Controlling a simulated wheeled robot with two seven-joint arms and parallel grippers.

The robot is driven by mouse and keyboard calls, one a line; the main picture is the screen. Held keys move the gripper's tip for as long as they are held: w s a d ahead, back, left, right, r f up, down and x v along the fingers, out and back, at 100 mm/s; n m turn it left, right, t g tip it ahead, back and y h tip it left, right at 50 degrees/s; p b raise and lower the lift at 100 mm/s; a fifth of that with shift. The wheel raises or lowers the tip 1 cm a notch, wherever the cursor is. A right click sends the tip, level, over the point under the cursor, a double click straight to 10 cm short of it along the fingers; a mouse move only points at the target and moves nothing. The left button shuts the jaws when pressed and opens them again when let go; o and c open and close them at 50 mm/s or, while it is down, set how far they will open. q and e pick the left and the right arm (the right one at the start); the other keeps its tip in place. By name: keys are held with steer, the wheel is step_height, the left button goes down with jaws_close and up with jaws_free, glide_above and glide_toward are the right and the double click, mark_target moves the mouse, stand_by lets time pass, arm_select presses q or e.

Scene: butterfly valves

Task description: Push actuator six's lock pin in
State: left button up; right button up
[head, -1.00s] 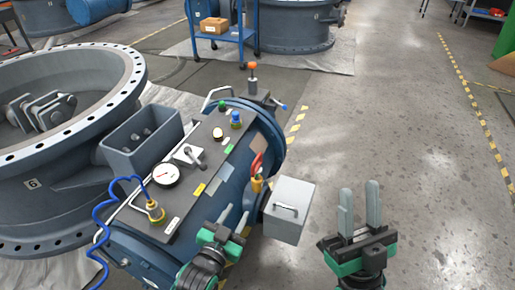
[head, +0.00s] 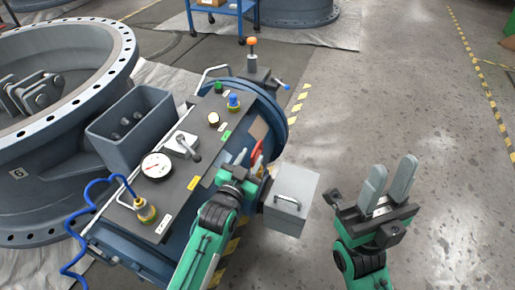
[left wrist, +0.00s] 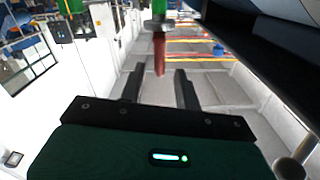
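Actuator six is the blue cylinder with a dark top plate (head: 190,160), beside the flanged valve body marked 6 (head: 18,173). A red handle-like part (head: 257,150) stands on its near right side; I cannot tell for sure whether it is the lock pin. My left gripper (head: 240,176) is beside this part, its fingers mostly hidden in the head view. In the left wrist view its fingers (left wrist: 159,88) are apart, and a red tapered piece (left wrist: 158,55) under a metal collar shows beyond and between them. My right gripper (head: 389,182) is open and empty over the floor.
A grey box with a handle (head: 291,199) sticks out right of the actuator. The top plate carries a gauge (head: 156,166), a small lever (head: 186,144) and coloured knobs. An orange-topped stalk (head: 252,42) stands at the far end. The floor at right is clear.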

mark_target(260, 141)
arm_select(q)
steer(key=shift+b+x, duration=0.65)
steer(key=shift+x, duration=2.1)
jaws_close()
